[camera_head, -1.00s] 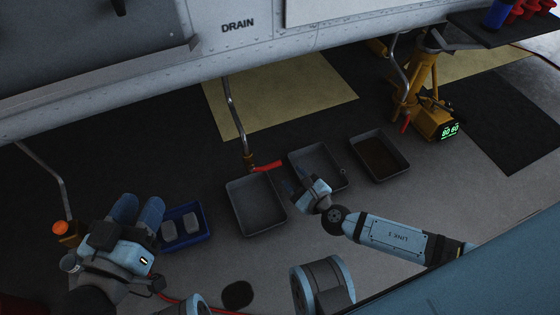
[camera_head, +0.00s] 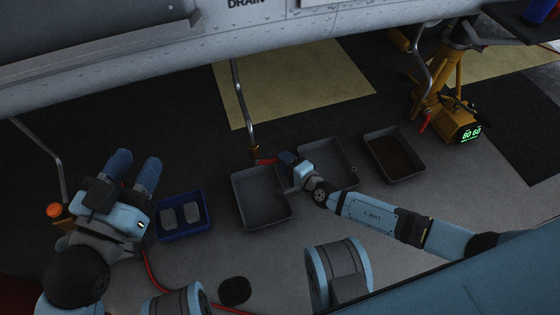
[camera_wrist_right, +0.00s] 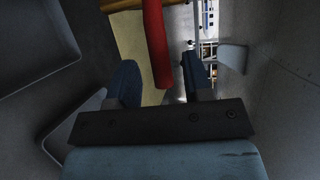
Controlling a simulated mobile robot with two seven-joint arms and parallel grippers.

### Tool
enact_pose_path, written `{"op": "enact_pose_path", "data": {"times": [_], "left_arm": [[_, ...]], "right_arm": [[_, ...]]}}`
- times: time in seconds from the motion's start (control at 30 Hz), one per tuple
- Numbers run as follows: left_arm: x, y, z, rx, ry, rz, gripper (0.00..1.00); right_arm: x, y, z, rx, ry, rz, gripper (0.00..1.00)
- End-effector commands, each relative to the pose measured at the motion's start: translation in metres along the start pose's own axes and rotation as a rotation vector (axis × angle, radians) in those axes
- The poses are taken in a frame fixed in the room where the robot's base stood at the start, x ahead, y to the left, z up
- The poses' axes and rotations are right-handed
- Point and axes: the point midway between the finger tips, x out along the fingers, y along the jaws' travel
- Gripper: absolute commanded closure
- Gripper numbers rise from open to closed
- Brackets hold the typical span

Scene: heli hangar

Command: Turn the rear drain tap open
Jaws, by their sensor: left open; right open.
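A metal drain pipe (camera_head: 240,100) hangs from the hull, with a brass valve at its lower end and a red tap handle (camera_head: 266,162) pointing right. My right gripper (camera_head: 287,164) is at the free end of this handle and hides part of it. In the right wrist view the red handle (camera_wrist_right: 156,45) runs down toward the gap between the open blue fingers (camera_wrist_right: 160,85); I cannot tell whether they touch it. My left gripper (camera_head: 136,166) is open and empty at the lower left, away from this pipe.
A grey tray (camera_head: 240,213) lies below the tap; a second tray (camera_head: 346,143) and one with dark contents (camera_head: 416,148) lie to its right. A blue bin (camera_head: 207,205) sits by my left gripper. A yellow jack (camera_head: 450,85) stands beside another pipe at the right.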

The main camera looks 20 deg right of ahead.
Motion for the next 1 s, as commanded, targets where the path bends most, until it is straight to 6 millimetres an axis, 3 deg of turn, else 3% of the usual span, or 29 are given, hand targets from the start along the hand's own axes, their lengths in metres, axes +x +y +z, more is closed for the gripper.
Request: {"op": "enact_pose_path", "data": {"times": [0.2, 0.53, 0.57, 0.7, 0.77, 1.0], "left_arm": [[0.002, -0.004, 0.002, 0.052, 0.024, -0.003, 0.57], [0.003, -0.005, -0.004, 0.066, 0.042, -0.004, 0.57], [0.003, -0.005, -0.004, 0.066, 0.043, -0.004, 0.57], [0.003, -0.005, -0.005, 0.066, 0.044, -0.004, 0.57], [0.003, -0.005, -0.005, 0.066, 0.043, -0.004, 0.57], [0.002, -0.005, -0.003, 0.064, 0.038, -0.003, 0.57]], "right_arm": [[0.024, 0.001, 0.0, 0.001, 0.0, 0.0, 0.54], [0.027, 0.0, 0.0, 0.001, 0.0, 0.001, 0.54], [0.027, 0.0, 0.0, 0.001, 0.0, 0.001, 0.56], [0.027, 0.0, 0.0, 0.001, 0.0, 0.001, 0.89], [0.027, 0.0, 0.0, 0.001, 0.0, 0.001, 1.0], [0.027, 0.0, 0.0, 0.006, -0.001, -0.002, 1.0]]}}
